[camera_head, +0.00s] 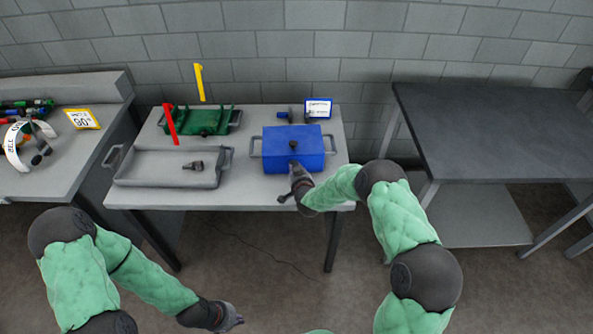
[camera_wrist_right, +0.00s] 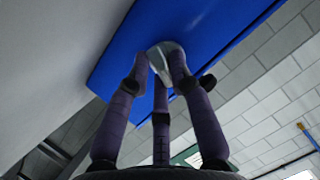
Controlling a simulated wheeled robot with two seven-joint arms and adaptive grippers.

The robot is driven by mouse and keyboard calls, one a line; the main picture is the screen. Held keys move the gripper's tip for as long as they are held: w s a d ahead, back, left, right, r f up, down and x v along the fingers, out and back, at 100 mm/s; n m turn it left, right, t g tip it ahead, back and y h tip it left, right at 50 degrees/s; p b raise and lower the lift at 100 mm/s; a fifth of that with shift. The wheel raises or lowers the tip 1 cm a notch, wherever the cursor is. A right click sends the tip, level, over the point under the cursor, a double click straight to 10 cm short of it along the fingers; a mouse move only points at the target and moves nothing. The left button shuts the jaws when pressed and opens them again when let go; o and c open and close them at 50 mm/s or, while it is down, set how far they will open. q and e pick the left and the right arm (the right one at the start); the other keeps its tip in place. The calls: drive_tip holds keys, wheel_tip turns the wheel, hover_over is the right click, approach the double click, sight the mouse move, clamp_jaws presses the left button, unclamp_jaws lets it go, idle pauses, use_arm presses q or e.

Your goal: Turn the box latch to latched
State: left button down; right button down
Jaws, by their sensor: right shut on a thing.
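The blue box (camera_head: 310,143) with side handles stands on the grey middle table, its lid apparently closed. A dark knob shows on its top (camera_head: 293,145). My right gripper (camera_head: 297,168) is at the front face of the box. In the right wrist view, the right gripper's fingers (camera_wrist_right: 160,68) are shut around a light grey latch (camera_wrist_right: 163,50) on the blue box face (camera_wrist_right: 125,55). The latch's exact angle is partly hidden by the fingers. My left gripper (camera_head: 232,319) hangs low in front of the table, away from the box; its fingers are too small to judge.
A grey tray (camera_head: 140,178) with a dark tool (camera_head: 193,165) lies left of the box. A white sign (camera_head: 319,107) stands behind the box. The right table (camera_head: 490,130) is empty.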

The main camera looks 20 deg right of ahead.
drive_tip(key=shift+a+r+n+g+h+p, duration=0.15)
drive_tip(key=shift+n+g+h+p, duration=0.3)
drive_tip(key=shift+n+h, duration=0.65)
drive_tip(key=shift+n, duration=0.3)
drive_tip(key=c, duration=1.1)
unclamp_jaws()
drive_tip(key=v, duration=1.2)
